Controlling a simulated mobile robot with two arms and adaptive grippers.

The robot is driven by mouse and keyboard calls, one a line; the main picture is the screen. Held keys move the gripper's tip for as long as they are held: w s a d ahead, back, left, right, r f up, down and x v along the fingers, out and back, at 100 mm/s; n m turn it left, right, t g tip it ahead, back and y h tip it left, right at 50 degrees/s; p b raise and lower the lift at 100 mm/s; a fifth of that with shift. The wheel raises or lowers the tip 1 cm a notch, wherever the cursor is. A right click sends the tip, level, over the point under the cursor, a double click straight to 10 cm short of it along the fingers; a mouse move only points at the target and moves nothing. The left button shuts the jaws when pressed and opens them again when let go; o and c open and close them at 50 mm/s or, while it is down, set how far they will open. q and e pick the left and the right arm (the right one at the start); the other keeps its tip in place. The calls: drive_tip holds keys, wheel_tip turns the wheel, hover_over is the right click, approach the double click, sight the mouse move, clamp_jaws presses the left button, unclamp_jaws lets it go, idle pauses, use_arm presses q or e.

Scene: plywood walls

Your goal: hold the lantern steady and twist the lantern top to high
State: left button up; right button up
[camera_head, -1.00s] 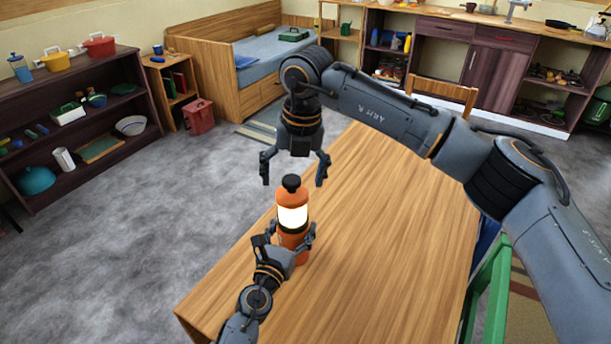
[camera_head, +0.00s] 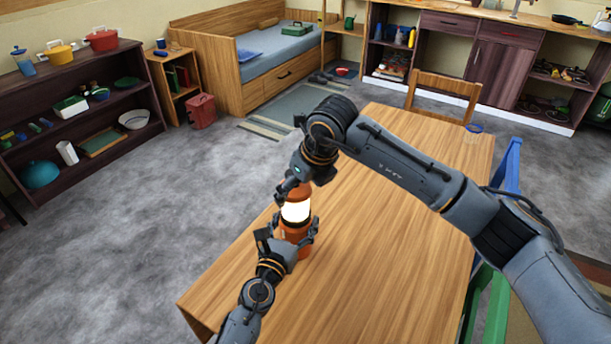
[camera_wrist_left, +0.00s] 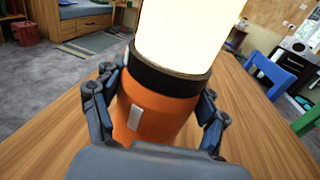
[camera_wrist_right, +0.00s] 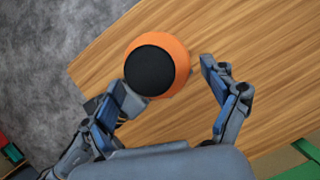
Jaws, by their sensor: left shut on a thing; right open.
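An orange lantern (camera_head: 296,212) with a glowing white middle stands upright on the wooden table near its left edge. My left gripper (camera_head: 287,238) is shut around its lower orange body; the left wrist view shows the orange base (camera_wrist_left: 155,110) between the fingers. My right gripper (camera_head: 290,192) is at the lantern's top, partly hidden by its own wrist in the head view. In the right wrist view, the orange top with its black knob (camera_wrist_right: 150,70) lies ahead of the open fingers (camera_wrist_right: 168,88), nearer the left finger, with a gap to the right one.
A dark shelf (camera_head: 90,110) stands at the left wall.

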drive_tip(key=shift+x, duration=2.25)
drive_tip(key=c, duration=1.1)
drive_tip(key=shift+d+f+n+g+y, duration=0.1)
drive_tip(key=shift+n+g+y, duration=0.25)
drive_tip(key=shift+n, duration=1.05)
drive_tip(key=shift+c, duration=0.2)
drive_tip(key=shift+n+g, duration=0.35)
drive_tip(key=shift+n, duration=0.35)
drive_tip(key=shift+n+y, duration=0.25)
drive_tip(key=shift+n, duration=0.45)
